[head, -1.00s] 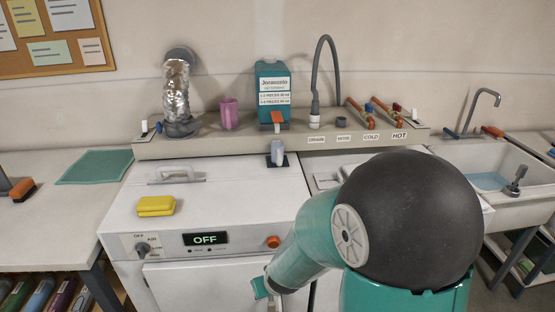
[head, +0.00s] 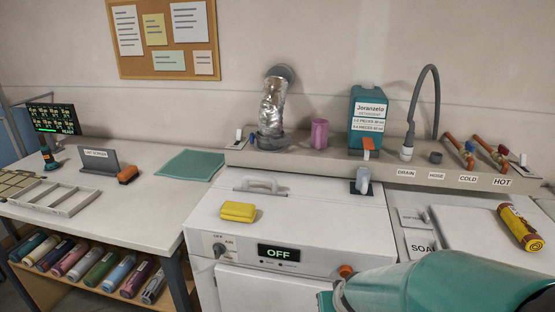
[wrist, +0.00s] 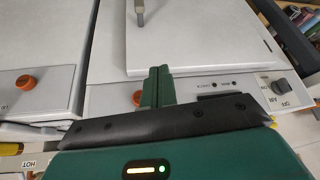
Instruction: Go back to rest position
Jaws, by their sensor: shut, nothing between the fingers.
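My gripper (wrist: 158,86) shows in the wrist view with its two green fingers pressed together and nothing between them. It is over the front of a white machine, near an orange knob (wrist: 138,98). In the head view, my teal arm (head: 440,285) crosses the lower right corner, in front of the machine. The fingertips cannot be made out clearly there. The white machine (head: 310,215) has a display reading OFF (head: 286,254) and a yellow sponge (head: 238,212) on top.
A shelf (head: 300,160) behind holds a pink cup (head: 319,134), a teal detergent jug (head: 367,112) and a hose (head: 432,90). A yellow-red cylinder (head: 520,228) lies at right. The left table (head: 140,205) has a tray (head: 65,202) and a green cloth (head: 190,165).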

